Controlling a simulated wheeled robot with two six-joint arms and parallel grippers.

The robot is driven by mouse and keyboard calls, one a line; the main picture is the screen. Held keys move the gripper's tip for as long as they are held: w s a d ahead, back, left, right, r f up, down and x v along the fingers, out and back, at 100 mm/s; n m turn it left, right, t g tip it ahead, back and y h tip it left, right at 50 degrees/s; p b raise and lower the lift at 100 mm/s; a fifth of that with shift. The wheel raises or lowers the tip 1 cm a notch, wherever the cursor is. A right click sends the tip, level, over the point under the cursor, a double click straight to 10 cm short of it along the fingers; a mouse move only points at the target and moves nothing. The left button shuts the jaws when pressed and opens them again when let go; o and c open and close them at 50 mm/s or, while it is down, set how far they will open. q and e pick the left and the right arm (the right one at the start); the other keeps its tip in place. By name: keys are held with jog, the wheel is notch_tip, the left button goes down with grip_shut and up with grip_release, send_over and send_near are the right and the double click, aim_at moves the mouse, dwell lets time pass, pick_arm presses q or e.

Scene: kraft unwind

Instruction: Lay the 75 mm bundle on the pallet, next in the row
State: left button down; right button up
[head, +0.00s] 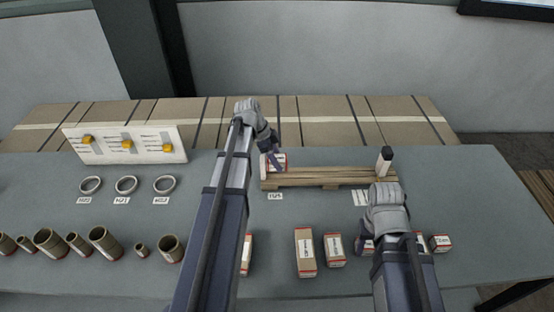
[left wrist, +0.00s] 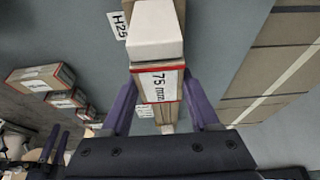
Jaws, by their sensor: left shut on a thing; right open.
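The 75 mm bundle (left wrist: 160,85) is a kraft-coloured block with red edges and a white label, between the two purple fingers of my left gripper (left wrist: 160,105) in the left wrist view. In the head view the bundle (head: 280,160) is at the left end of the wooden pallet (head: 330,178), and my left gripper (head: 273,158) is shut on it. I cannot tell whether its underside touches the slats. A white block (left wrist: 155,30) is close to the bundle in the wrist view. My right gripper (head: 366,240) is open, low over the front row, partly hidden by its wrist.
Bundles such as a tall one (head: 305,252) and a shorter one (head: 334,250) stand along the front. A dark-topped post (head: 385,160) rises at the pallet's right end. Rings (head: 126,185), tubes (head: 50,241) and a slider board (head: 125,144) are left. The pallet's middle is bare.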

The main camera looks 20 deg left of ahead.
aim_at(277, 175)
pick_arm(q)
jog(key=shift+f, duration=0.1)
pick_arm(e)
jog(key=shift+f, duration=0.1)
pick_arm(q)
jog(key=shift+f+b, duration=2.2)
jog(key=shift+b, duration=0.05)
pick_arm(e)
jog(key=shift+f, duration=2.2)
pick_arm(q)
jog(key=shift+f, duration=0.15)
pick_arm(e)
jog(key=shift+f, duration=0.2)
pick_arm(q)
jog(key=shift+c, duration=0.3)
grip_release()
pick_arm(e)
jog(key=shift+r, duration=0.1)
pick_arm(q)
jog(key=p+v, duration=0.7)
jog(key=v, duration=0.1)
pick_arm(e)
notch_tip(277, 175, up, 7)
pick_arm(q)
jog(key=shift+f, duration=0.15)
